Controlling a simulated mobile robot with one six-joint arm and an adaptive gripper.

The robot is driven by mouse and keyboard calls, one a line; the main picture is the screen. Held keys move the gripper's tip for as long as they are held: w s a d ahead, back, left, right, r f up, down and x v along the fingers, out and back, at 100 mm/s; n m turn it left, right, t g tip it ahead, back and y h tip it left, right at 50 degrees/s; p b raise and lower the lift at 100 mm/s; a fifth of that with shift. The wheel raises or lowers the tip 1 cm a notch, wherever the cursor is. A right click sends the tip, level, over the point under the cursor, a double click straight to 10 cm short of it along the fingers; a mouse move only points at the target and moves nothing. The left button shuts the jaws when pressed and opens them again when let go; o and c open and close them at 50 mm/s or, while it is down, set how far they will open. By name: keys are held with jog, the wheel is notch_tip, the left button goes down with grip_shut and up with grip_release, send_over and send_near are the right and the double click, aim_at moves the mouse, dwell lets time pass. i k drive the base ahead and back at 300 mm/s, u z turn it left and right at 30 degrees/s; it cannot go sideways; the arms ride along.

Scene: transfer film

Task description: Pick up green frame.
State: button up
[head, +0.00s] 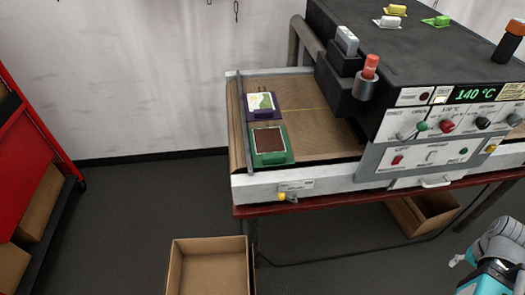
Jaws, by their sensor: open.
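The green frame (270,159) lies flat on the brown surface of the machine's bed, near its front left corner. It has a dark brown panel in its middle. A purple frame (260,113) with a light, patterned panel lies just behind it. My gripper (456,262) is low at the bottom right, in front of the machine and far from the green frame. It is small in view, open, and holds nothing that I can see.
The heated machine (420,70) with a 140 °C display stands at the right on a red-edged table. An empty cardboard box (173,275) is on the floor below. Another box (394,209) sits under the table. A red rack (18,125) stands at the left.

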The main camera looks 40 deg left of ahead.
aim_at(270, 147)
jog(key=u, duration=1.75)
